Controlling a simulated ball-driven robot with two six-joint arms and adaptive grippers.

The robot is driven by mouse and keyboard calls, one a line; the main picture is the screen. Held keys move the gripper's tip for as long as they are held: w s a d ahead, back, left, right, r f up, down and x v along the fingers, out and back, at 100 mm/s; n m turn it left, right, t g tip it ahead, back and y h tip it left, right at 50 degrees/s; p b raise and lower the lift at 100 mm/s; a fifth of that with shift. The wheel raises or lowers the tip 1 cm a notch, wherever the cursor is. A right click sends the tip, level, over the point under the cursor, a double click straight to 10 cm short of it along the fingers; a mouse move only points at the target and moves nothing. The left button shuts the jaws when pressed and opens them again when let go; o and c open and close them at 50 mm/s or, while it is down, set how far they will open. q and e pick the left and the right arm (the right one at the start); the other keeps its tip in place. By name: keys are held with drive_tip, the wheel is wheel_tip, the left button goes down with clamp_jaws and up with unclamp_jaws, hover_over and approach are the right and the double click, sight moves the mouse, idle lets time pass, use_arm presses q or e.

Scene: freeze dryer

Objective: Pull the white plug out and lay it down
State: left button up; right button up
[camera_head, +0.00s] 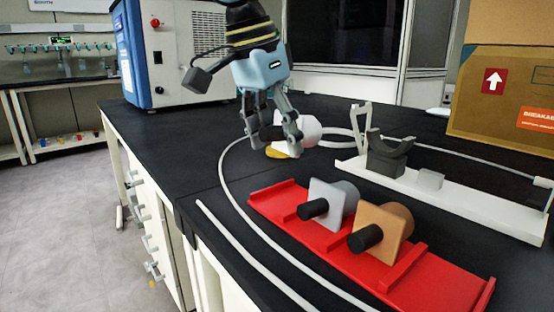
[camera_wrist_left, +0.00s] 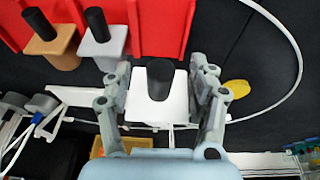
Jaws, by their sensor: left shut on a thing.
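My left gripper (camera_head: 270,142) is shut on the white plug (camera_head: 311,132). In the left wrist view the plug's white square face (camera_wrist_left: 178,112) and dark knob sit between the two fingers of the gripper (camera_wrist_left: 160,92). In the head view the fingers partly hide the plug, beyond the red rack (camera_head: 285,205) and apart from it. I cannot tell how high it is above the dark bench. The rack carries a grey plug (camera_head: 338,200) and an orange plug (camera_head: 383,228), each with a dark knob. My right gripper is not in view.
A yellow piece (camera_head: 278,153) lies below the gripper. A white base with a dark cradle (camera_head: 388,160) stands right of it. A white hose (camera_head: 232,185) curves over the bench. Boxes (camera_head: 500,95) stand at the right. The bench's left part (camera_head: 165,130) is clear.

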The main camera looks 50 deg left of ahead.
use_arm(q)
drive_tip(key=shift+f, duration=0.45)
wheel_tip(320, 180, down, 4)
drive_tip(key=b, duration=0.3)
drive_tip(key=shift+r, duration=0.25)
drive_tip(key=shift+f+b, duration=0.6)
drive_tip(key=shift+b, duration=0.1)
drive_tip(key=shift+d+f, duration=0.1)
drive_tip(key=shift+f, duration=0.2)
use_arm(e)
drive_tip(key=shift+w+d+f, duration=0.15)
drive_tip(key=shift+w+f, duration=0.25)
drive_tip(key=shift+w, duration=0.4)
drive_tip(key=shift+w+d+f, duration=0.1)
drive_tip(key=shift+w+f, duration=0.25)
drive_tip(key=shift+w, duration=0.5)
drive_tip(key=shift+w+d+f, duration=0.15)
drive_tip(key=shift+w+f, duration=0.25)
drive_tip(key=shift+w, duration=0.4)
use_arm(q)
drive_tip(key=shift+f+b, duration=0.15)
drive_tip(key=shift+b, duration=0.2)
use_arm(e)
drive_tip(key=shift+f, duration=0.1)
use_arm(q)
drive_tip(key=shift+f+b, duration=0.45)
drive_tip(key=shift+f, duration=0.25)
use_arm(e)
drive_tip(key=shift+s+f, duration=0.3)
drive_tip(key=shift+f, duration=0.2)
